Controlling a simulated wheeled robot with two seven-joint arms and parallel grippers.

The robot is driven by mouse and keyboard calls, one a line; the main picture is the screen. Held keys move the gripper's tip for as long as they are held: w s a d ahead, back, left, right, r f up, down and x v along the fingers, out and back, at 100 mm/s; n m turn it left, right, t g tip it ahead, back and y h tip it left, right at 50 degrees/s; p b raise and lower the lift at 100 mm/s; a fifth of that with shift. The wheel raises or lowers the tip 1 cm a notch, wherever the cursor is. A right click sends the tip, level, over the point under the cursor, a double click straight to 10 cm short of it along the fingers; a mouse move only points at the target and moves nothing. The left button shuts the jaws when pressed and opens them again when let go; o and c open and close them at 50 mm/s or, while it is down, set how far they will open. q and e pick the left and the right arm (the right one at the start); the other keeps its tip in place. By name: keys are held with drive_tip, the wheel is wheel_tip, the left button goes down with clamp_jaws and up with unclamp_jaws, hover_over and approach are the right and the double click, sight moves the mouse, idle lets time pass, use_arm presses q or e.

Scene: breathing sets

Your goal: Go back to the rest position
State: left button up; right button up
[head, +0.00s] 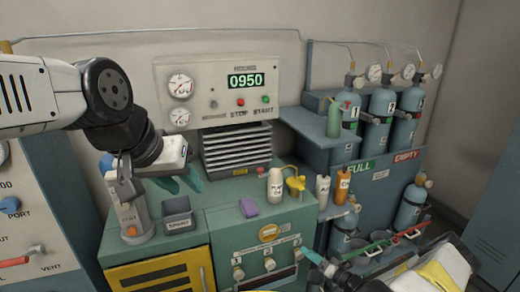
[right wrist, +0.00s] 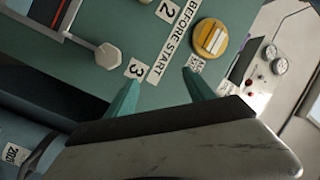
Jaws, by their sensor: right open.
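My left gripper (head: 179,182) hangs over the left part of the green counter, its teal fingers apart with nothing seen between them. My right gripper (head: 314,268) is at the lower right, in front of the cabinet near the knob marked 3 (head: 298,256). In the right wrist view its two teal fingers (right wrist: 160,92) are spread and empty. They point at the green panel, either side of the "BEFORE START" label (right wrist: 174,42). A white knob (right wrist: 108,55) by the number 3 is left of the fingers, apart from them.
On the counter (head: 222,193) stand a grey device (head: 132,218), a grey bin (head: 177,214), a purple block (head: 249,207) and a white bottle (head: 275,187). A gauge panel reading 0950 (head: 245,80) stands behind. Blue cylinders (head: 378,125) stand in a rack at right.

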drive_tip(key=s+a+r+n+g+h, duration=0.1)
drive_tip(key=s+a+r+n+g, duration=0.2)
drive_tip(key=r, duration=0.8)
drive_tip(key=s+a+r+n+g, duration=0.1)
drive_tip(key=a+r+g, duration=0.1)
drive_tip(key=r+g, duration=0.65)
drive_tip(key=s+a+r+n+g+h, duration=0.1)
drive_tip(key=s+a+r+n+g, duration=0.15)
drive_tip(key=r, duration=1.05)
drive_tip(key=s+r+m+t+h, duration=0.4)
drive_tip(key=s+r+t+h, duration=0.2)
drive_tip(key=s+r, duration=1.4)
drive_tip(key=shift+s+d+r+h, duration=0.25)
drive_tip(key=shift+s+h, duration=0.05)
drive_tip(key=shift+h, duration=0.4)
drive_tip(key=shift+m, duration=0.25)
